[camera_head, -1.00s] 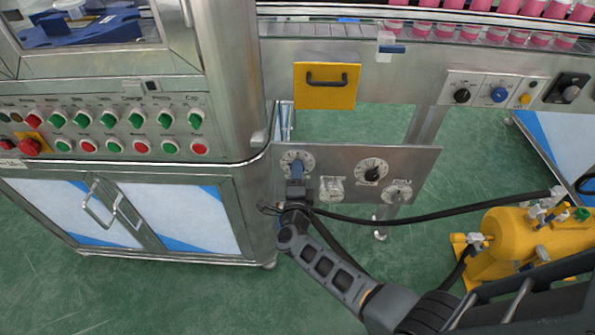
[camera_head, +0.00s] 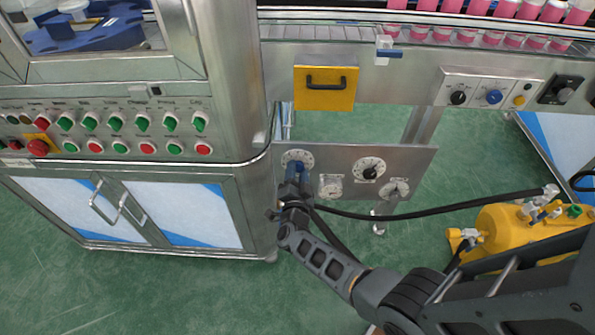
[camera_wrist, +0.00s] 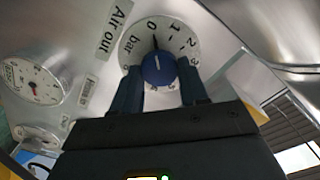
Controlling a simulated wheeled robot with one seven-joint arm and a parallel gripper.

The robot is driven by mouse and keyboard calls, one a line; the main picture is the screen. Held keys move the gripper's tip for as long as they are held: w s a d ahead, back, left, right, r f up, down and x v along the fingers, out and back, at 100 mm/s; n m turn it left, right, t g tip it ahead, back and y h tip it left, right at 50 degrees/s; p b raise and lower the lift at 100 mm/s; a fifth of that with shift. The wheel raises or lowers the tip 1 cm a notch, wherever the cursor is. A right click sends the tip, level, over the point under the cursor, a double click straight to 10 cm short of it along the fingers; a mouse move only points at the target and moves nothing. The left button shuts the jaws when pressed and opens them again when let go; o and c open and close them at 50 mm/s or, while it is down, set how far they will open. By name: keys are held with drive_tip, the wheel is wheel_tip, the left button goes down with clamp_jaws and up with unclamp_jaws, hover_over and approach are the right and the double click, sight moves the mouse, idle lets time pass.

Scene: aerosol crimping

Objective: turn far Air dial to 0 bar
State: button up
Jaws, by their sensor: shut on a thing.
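The Air out dial (camera_wrist: 133,47) has a white scale marked in bar and a blue knob (camera_wrist: 158,70) with a white line. In the wrist view the line points up toward the 0 end of the scale; the exact reading is hard to tell. My gripper (camera_wrist: 160,88) is shut on the knob, one dark finger on each side. In the head view the dial (camera_head: 297,155) is at the left of the grey panel, with my gripper (camera_head: 297,178) in front of its lower part. The fingers and lower body hide the scale's lower part.
The panel (camera_head: 335,155) also carries a black-knob dial (camera_head: 369,168) and two gauges (camera_head: 331,187) (camera_head: 398,189). A machine cabinet (camera_head: 180,212) stands close on the left. A yellow tank (camera_head: 510,232) with a black hose stands at the right.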

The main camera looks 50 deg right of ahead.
idle(0.4)
drive_tip(key=o, duration=1.1)
drive_tip(key=shift+c, duration=0.2)
drive_tip(key=p+v, duration=0.1)
drive_tip(key=v, duration=0.7)
drive_tip(key=shift+w, duration=0.1)
